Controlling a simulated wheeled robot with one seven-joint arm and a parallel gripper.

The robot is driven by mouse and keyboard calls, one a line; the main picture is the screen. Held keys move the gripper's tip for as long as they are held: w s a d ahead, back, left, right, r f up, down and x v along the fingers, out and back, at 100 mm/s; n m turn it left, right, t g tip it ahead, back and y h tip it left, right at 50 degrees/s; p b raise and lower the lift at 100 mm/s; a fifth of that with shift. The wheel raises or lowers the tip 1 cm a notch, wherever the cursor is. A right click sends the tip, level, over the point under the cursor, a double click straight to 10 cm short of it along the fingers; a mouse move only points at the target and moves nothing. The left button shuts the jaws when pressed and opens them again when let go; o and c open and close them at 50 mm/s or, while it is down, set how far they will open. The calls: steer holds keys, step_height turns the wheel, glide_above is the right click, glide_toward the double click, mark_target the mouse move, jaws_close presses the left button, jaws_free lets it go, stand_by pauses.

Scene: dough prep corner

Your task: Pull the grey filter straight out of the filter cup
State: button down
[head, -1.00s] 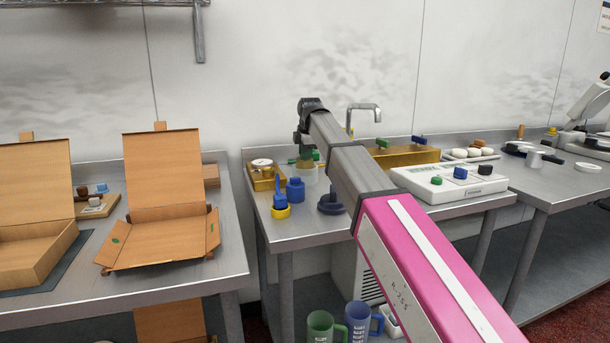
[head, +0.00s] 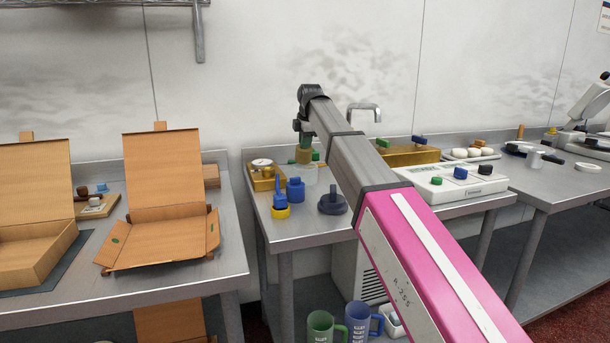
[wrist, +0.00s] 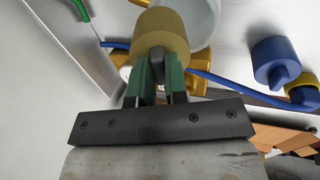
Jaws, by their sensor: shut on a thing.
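My gripper (head: 304,142), with green fingers, is shut on the filter (head: 304,154), which looks like an olive-tan cylinder rather than grey. In the wrist view the fingers (wrist: 161,72) close on a dark grey stem on top of the filter (wrist: 158,32). The filter cup (head: 305,176) is whitish and translucent and stands on the bench directly below the filter. The filter's lower edge is about level with the cup's rim; I cannot tell whether any of it is still inside. The cup also shows behind the filter in the wrist view (wrist: 200,14).
A brass tray (head: 256,185) stands left of the cup. Blue fittings (head: 295,190), a yellow-based blue piece (head: 281,211) and a dark blue stemmed disc (head: 332,204) stand in front. A tap (head: 377,113) and white control box (head: 470,190) are to the right.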

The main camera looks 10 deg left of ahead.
steer(key=shift+r, duration=1.9)
